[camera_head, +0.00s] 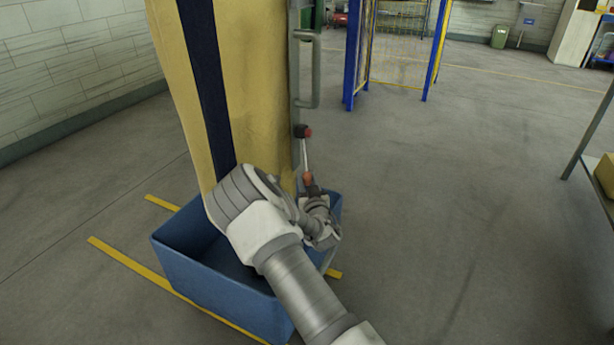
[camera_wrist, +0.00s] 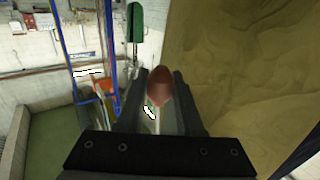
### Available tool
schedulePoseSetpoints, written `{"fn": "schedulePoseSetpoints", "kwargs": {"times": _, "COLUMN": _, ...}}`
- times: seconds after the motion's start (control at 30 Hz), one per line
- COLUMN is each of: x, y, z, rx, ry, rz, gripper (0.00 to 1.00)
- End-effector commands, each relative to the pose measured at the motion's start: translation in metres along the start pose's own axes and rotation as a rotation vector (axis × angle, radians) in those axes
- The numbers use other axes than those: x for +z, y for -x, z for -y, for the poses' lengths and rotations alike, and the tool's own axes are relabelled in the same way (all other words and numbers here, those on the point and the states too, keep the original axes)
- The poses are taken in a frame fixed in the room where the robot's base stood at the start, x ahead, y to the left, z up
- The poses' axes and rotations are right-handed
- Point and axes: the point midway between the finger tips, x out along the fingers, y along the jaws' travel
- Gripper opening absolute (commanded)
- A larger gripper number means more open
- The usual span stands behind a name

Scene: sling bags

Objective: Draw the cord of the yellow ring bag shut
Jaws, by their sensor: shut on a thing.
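The large yellow bag (camera_head: 258,90) with a dark blue vertical band hangs upright in the head view. Its surface fills the right of the wrist view (camera_wrist: 245,70). A pale cord (camera_head: 304,153) runs down the bag's right side from a red and black fitting (camera_head: 303,131) to an orange-red pull (camera_head: 307,179). My gripper (camera_head: 312,189) is at this pull, beside the bag's lower right edge. In the wrist view the reddish pull (camera_wrist: 157,82) sits between the two dark fingers, which are shut on it. The bag's mouth is hidden in both views.
An open blue tub (camera_head: 215,285) stands under the bag, partly hidden by my arm. A grey upright with a handle (camera_head: 316,70) is right of the bag. A blue-posted mesh frame (camera_head: 400,45) stands behind. A table edge (camera_head: 592,120) is far right; floor between is clear.

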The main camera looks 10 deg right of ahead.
Motion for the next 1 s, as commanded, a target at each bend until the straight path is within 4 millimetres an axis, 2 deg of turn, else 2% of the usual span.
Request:
{"fn": "schedulePoseSetpoints", "kwargs": {"times": 0.03, "x": 0.019, "y": 0.001, "z": 0.000, "rx": 0.002, "ry": -0.001, "rz": 0.012, "gripper": 0.00}}
{"fn": "schedulePoseSetpoints", "kwargs": {"times": 0.13, "x": 0.029, "y": 0.002, "z": 0.000, "rx": 0.002, "ry": 0.000, "rz": 0.013, "gripper": 0.00}}
{"fn": "schedulePoseSetpoints", "kwargs": {"times": 0.57, "x": 0.035, "y": 0.002, "z": 0.000, "rx": 0.001, "ry": 0.001, "rz": 0.017, "gripper": 0.00}}
{"fn": "schedulePoseSetpoints", "kwargs": {"times": 0.6, "x": 0.035, "y": 0.002, "z": 0.000, "rx": 0.001, "ry": 0.001, "rz": 0.018, "gripper": 0.37}}
{"fn": "schedulePoseSetpoints", "kwargs": {"times": 0.73, "x": 0.034, "y": 0.002, "z": 0.000, "rx": 0.001, "ry": 0.001, "rz": 0.014, "gripper": 0.61}}
{"fn": "schedulePoseSetpoints", "kwargs": {"times": 0.77, "x": 0.033, "y": 0.002, "z": 0.000, "rx": 0.001, "ry": 0.001, "rz": 0.013, "gripper": 0.66}}
{"fn": "schedulePoseSetpoints", "kwargs": {"times": 1.0, "x": 0.031, "y": 0.001, "z": 0.000, "rx": 0.001, "ry": 0.001, "rz": 0.007, "gripper": 0.66}}
